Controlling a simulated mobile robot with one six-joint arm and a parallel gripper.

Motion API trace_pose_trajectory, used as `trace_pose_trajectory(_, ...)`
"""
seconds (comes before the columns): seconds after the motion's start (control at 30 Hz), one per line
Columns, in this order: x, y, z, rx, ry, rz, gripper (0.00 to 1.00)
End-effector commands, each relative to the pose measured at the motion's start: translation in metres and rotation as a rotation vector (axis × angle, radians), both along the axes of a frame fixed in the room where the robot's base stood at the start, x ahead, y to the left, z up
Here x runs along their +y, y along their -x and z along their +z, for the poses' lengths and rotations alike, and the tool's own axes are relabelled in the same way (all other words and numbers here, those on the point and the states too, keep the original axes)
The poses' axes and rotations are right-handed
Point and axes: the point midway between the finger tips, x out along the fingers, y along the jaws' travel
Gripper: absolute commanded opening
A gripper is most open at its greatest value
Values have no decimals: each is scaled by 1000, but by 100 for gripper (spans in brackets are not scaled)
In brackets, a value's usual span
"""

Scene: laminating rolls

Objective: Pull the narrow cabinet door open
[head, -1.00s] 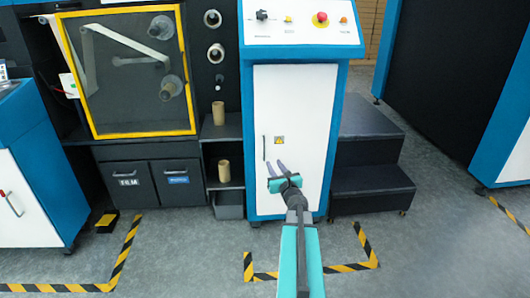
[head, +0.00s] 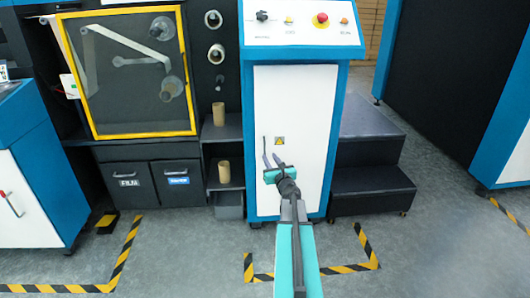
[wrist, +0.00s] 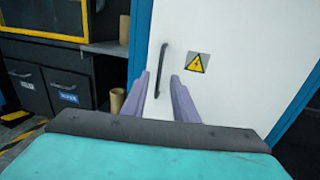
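The narrow cabinet door (head: 299,107) is white, set in a blue frame, and looks shut. It also fills much of the wrist view (wrist: 222,30). Its thin dark vertical handle (head: 264,146) is on the door's left side; in the wrist view the handle (wrist: 161,68) shows beyond and between my fingers. My gripper (head: 271,160) is in front of the door, close to the handle's lower part. Its two purple-grey fingers are apart with nothing between the tips, as the wrist view (wrist: 160,82) also shows. I cannot tell whether they touch the door.
A yellow warning sign (head: 279,141) is right of the handle. A control panel (head: 303,22) tops the cabinet. Dark steps (head: 372,180) stand to its right, and shelves with cardboard cores (head: 224,171) to its left. Striped tape (head: 345,268) marks the floor in front.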

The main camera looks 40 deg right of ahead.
Motion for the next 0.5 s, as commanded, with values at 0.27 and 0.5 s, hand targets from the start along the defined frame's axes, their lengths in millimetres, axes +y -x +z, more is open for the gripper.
trace_pose_trajectory(0.27, -14, -23, 0, -1, 0, 0, 26)
trace_pose_trajectory(0.5, -24, -42, 0, -1, 0, 0, 26)
